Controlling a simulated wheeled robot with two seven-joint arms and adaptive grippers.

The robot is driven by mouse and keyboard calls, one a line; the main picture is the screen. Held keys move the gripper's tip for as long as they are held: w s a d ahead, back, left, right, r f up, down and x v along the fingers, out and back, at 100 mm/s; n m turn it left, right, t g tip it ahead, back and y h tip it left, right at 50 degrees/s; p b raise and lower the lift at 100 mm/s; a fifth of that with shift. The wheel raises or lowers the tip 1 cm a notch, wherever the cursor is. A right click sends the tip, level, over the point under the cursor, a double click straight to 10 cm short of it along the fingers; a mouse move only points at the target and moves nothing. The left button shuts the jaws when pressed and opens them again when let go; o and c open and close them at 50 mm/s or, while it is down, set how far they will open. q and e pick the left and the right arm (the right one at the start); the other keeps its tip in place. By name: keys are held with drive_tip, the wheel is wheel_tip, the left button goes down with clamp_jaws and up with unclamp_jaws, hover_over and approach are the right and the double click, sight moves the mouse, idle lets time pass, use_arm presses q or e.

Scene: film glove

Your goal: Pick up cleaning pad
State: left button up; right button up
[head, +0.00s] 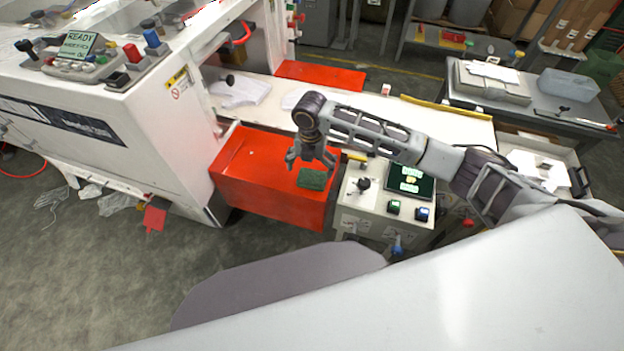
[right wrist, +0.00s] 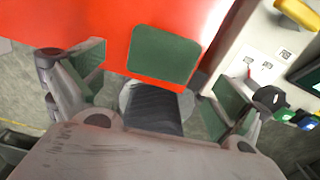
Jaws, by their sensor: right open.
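The cleaning pad is a dark green, rounded rectangular pad (head: 313,179) lying flat on top of the red box (head: 262,172), near its right front edge. In the right wrist view, the green pad (right wrist: 163,56) lies ahead of and between the fingers. My right gripper (head: 311,164) is open and empty, just above and beside the pad. In the wrist view, the open gripper (right wrist: 162,84) has its green-lined fingers spread on both sides, apart from the pad. My left gripper is in neither view.
A control box with a screen (head: 410,179) and buttons stands right of the red box. A white machine (head: 120,110) is at left. A white work surface (head: 277,115) lies behind the red box. Gloves (head: 113,204) lie on the floor at left.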

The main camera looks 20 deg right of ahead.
sight(312, 177)
drive_tip(key=shift+f, duration=0.55)
drive_tip(key=shift+f, duration=0.1)
drive_tip(key=shift+w+d+f, duration=0.1)
drive_tip(key=shift+d+f, duration=0.05)
drive_tip(key=shift+f, duration=1.1)
drive_tip(key=shift+d+f, duration=0.1)
drive_tip(key=shift+f, duration=1.15)
drive_tip(key=c, duration=0.5)
